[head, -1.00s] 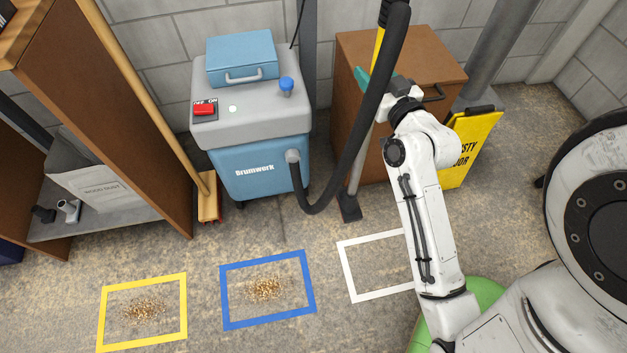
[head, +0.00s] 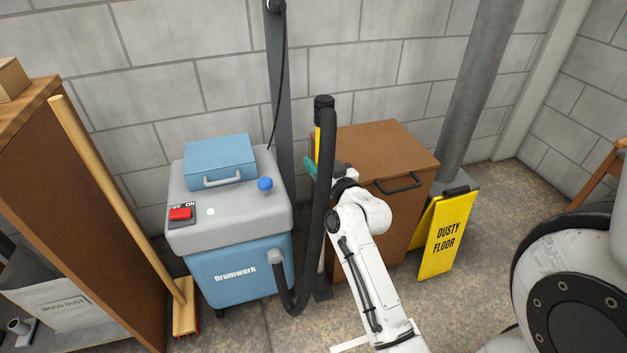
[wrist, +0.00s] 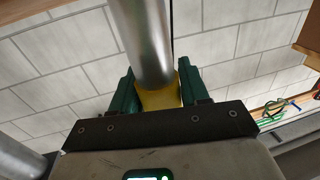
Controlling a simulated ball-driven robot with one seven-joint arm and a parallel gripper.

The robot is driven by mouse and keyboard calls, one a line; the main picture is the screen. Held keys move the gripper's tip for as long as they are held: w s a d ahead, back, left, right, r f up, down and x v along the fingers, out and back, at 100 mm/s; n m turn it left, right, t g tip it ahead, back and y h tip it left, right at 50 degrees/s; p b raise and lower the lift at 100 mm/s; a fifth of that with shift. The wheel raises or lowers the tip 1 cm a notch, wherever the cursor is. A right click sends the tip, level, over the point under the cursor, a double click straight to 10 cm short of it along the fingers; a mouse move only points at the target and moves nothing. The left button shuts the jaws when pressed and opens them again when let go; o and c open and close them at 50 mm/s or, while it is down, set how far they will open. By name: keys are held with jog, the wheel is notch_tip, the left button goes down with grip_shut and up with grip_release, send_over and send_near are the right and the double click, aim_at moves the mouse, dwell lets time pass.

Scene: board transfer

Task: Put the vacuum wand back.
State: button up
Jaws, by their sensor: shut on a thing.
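The vacuum wand is upright, with a black top (head: 323,102), a yellow section and a pale tube. Its dark floor nozzle (head: 322,286) is low, by the cabinet's front left corner; I cannot tell if it touches the floor. My gripper (head: 316,170) has green fingers and is shut on the wand near its yellow part. In the wrist view the metal tube (wrist: 142,40) and yellow part stand between the fingers. The black hose (head: 326,205) hangs down to the blue and grey Drumwerk vacuum (head: 245,275), partly hiding the wand.
A grey post (head: 281,100) stands behind the vacuum, with a dark fitting at its top. A brown cabinet (head: 398,150) is behind my arm. A yellow dusty-floor sign (head: 446,235) stands right. A broom (head: 120,200) leans on the shelf at left.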

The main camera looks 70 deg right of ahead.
notch_tip(320, 180, down, 6)
jog(key=w+d+b, duration=0.1)
jog(key=w+b, duration=0.1)
jog(key=shift+w+d, duration=0.15)
jog(key=shift+d, duration=0.15)
jog(key=shift+f+b, duration=0.15)
jog(key=shift+b, duration=0.25)
jog(key=o, duration=1.1)
jog(key=shift+f, duration=0.1)
jog(key=shift+c, duration=0.2)
